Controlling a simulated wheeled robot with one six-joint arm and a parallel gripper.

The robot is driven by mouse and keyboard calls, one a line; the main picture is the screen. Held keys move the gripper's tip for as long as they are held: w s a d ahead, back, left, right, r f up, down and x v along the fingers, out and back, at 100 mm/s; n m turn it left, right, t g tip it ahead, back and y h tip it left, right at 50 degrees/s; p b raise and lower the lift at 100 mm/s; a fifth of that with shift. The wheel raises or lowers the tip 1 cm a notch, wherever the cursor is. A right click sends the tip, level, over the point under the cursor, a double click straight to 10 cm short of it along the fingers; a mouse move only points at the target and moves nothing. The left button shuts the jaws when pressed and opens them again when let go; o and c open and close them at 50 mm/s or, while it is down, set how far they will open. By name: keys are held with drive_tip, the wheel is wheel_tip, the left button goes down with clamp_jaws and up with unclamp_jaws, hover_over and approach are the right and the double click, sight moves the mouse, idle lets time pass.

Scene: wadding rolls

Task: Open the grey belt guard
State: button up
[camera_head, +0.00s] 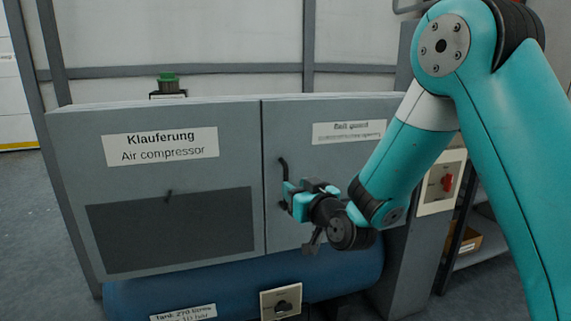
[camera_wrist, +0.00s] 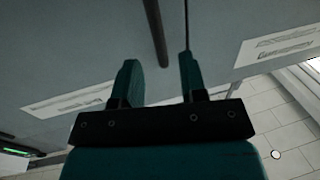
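The grey belt guard (camera_head: 335,160) is the right-hand panel of the cabinet, with a white label (camera_head: 348,131) near its top. It looks closed, level with the left panel along a narrow seam. Its black bar handle (camera_head: 284,171) stands upright near its left edge. My gripper (camera_head: 289,196) is at the handle's lower part, partly hiding it. In the wrist view, the two teal fingers of my gripper (camera_wrist: 158,62) are apart. The dark handle (camera_wrist: 155,28) lines up between them, with a gap on each side. I cannot tell how deep it sits between them.
The left panel is labelled Air compressor (camera_head: 162,146) and has a dark grille (camera_head: 170,232). A blue tank (camera_head: 240,285) lies below. A red switch (camera_head: 446,183) is on the right. A green button (camera_head: 168,80) stands behind the top. Floor is clear at left.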

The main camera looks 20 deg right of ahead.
sight(285, 208)
drive_tip(key=w, duration=0.2)
drive_tip(key=w+a, duration=0.1)
drive_tip(key=w, duration=0.2)
drive_tip(key=shift+w+p, duration=0.3)
drive_tip(key=shift+p, duration=0.05)
clamp_jaws()
